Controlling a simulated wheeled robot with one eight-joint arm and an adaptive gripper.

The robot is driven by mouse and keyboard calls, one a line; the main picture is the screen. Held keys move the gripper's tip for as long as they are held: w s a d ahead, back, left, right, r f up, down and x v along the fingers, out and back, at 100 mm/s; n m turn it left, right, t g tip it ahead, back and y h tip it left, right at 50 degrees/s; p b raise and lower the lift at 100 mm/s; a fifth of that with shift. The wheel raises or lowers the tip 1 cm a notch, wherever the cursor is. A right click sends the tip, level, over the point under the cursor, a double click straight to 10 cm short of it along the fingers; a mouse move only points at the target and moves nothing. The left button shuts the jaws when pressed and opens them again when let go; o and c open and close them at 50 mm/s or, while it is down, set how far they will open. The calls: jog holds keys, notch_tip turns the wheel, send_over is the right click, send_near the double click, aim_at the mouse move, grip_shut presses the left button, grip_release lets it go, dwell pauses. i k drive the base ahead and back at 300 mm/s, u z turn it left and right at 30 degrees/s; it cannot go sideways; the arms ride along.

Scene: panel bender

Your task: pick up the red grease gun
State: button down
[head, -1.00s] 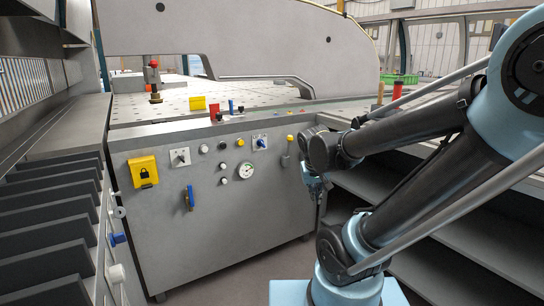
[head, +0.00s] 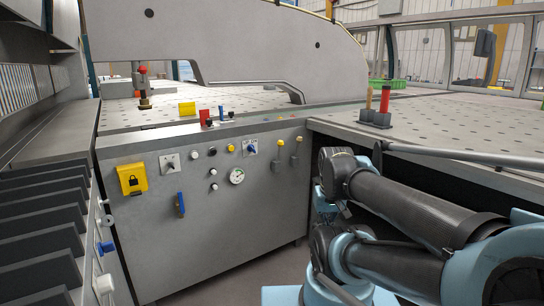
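A red upright cylinder (head: 385,99), which looks like the red grease gun, stands in a dark holder (head: 375,118) near the front edge of the perforated table at right. It is small in the view, so its details are unclear. A thin brown, tan-topped item (head: 369,98) stands just left of it. My arm is folded low at the right, in front of the machine. My gripper (head: 328,207) is partly hidden at the end of the folded arm, below and left of the red cylinder and well apart from it. Its fingers cannot be made out.
The grey control cabinet (head: 215,235) stands ahead, with a yellow lock box (head: 132,179) and knobs. Slotted racks (head: 40,215) line the left side. The right tabletop (head: 450,118) is mostly clear.

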aim_at(386, 87)
jog(key=u, duration=1.15)
jog(key=k, duration=1)
jog(key=z, duration=0.9)
jog(key=i, duration=1.3)
jog(key=u, duration=0.05)
